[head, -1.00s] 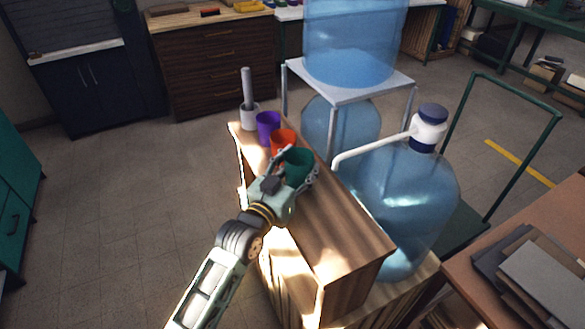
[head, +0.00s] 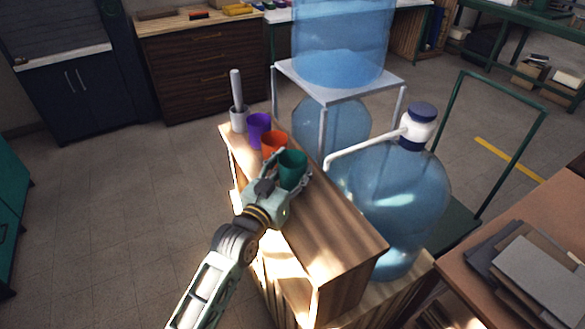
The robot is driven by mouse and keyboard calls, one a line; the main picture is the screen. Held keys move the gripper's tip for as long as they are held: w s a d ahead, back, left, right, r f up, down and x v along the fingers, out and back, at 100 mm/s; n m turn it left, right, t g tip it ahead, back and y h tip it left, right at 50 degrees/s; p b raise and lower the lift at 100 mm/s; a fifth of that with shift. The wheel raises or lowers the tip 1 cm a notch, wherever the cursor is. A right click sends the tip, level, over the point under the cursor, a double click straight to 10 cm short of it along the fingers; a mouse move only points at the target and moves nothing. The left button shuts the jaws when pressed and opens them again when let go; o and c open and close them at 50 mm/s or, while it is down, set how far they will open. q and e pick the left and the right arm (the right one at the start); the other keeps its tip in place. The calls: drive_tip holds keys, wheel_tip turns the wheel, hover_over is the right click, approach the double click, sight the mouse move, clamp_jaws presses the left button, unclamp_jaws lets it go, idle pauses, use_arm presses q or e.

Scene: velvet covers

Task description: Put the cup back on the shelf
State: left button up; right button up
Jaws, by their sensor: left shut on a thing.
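A green cup (head: 293,168) is upright between the fingers of my left gripper (head: 286,175), which is shut on it. The cup is at the top of the wooden shelf (head: 325,222); I cannot tell whether its base touches the wood. An orange cup (head: 273,143) and a purple cup (head: 258,128) stand in a row just behind it on the shelf top. The gripper hides part of the green cup's lower left side. My right gripper does not show.
A grey mortar with a pestle (head: 237,112) stands at the shelf's far end. A large blue water bottle with a pump (head: 395,205) is close on the right, with a metal stand (head: 340,82) behind. The near part of the shelf top is bare.

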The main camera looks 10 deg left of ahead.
use_arm(q)
drive_tip(key=shift+f, duration=0.3)
drive_tip(key=o, duration=1.4)
drive_tip(key=shift+o, duration=0.2)
drive_tip(key=v, duration=1.2)
